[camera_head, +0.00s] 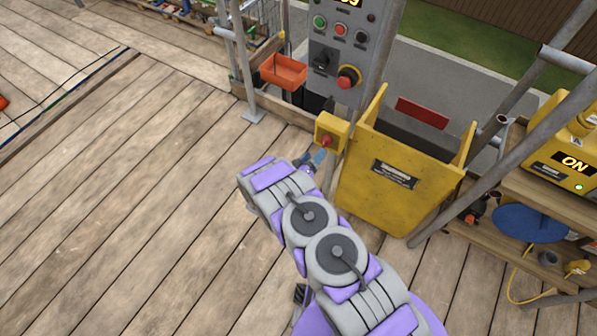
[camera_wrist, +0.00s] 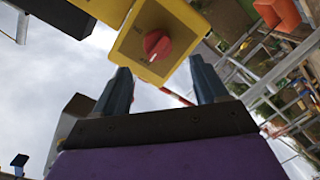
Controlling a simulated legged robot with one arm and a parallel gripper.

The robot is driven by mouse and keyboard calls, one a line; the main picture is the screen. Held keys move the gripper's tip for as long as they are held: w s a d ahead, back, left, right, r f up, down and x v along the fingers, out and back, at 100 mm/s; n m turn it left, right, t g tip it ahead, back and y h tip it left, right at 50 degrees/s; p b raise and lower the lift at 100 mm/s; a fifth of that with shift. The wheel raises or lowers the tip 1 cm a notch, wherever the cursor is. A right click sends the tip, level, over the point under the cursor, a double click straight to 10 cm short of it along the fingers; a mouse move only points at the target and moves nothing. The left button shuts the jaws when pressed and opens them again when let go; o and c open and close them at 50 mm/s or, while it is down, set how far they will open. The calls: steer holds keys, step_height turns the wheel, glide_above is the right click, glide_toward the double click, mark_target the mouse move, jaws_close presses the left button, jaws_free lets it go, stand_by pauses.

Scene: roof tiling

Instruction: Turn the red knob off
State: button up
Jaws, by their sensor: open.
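The red knob (camera_head: 326,141) is on the front of a small yellow box (camera_head: 331,125) mounted beside the big yellow hopper. In the wrist view, the red knob (camera_wrist: 157,44) is round with a white mark at its lower left edge, on the yellow box (camera_wrist: 183,35). My gripper (camera_wrist: 160,68) is open, its two dark blue fingers spread apart, pointing at the knob. The knob appears between and just beyond the fingertips; I see no contact. In the head view, my gripper (camera_head: 314,160) is just below the box, partly hidden by my arm.
A grey control panel (camera_head: 326,85) with buttons and a red mushroom button (camera_head: 345,82) stands above the box. The yellow hopper (camera_head: 380,185) is close on the right. An orange tray (camera_head: 284,71) is at the upper left. Wooden decking (camera_head: 130,190) on the left is clear.

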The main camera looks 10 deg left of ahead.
steer(key=p+v, duration=0.1)
steer(key=v, duration=0.9)
steer(key=shift+a+p, duration=0.15)
steer(key=shift+p, duration=0.2)
steer(key=shift+s, duration=0.1)
steer(key=w+a+r+m+g+y, duration=0.3)
steer(key=w+a+r+g+y, duration=0.2)
steer(key=w+r, duration=0.5)
steer(key=s+d+r+g+y, duration=0.1)
steer(key=s+d+r+g, duration=0.2)
steer(key=r, duration=0.4)
steer(key=s+d+r+g+y, duration=0.1)
steer(key=s+d+r+y, duration=0.2)
steer(key=r, duration=0.4)
steer(key=s+d+r+g, duration=0.2)
steer(key=s+d+r, duration=0.1)
steer(key=s+r, duration=0.3)
steer(key=s+d+r+g+h, duration=0.1)
steer(key=s+d+r+g, duration=0.1)
steer(key=s+d, duration=0.5)
steer(key=s+d+r+m+g+h, duration=0.1)
steer(key=s+d+r, duration=0.4)
steer(key=s, duration=0.9)
steer(key=s+d+r+m+g+h, duration=0.1)
steer(key=s+d+r+g, duration=0.2)
steer(key=s+d, duration=0.6)
steer(key=shift+s+d+r, duration=0.4)
steer(key=shift+s+r, duration=0.05)
steer(key=shift+s, duration=0.45)
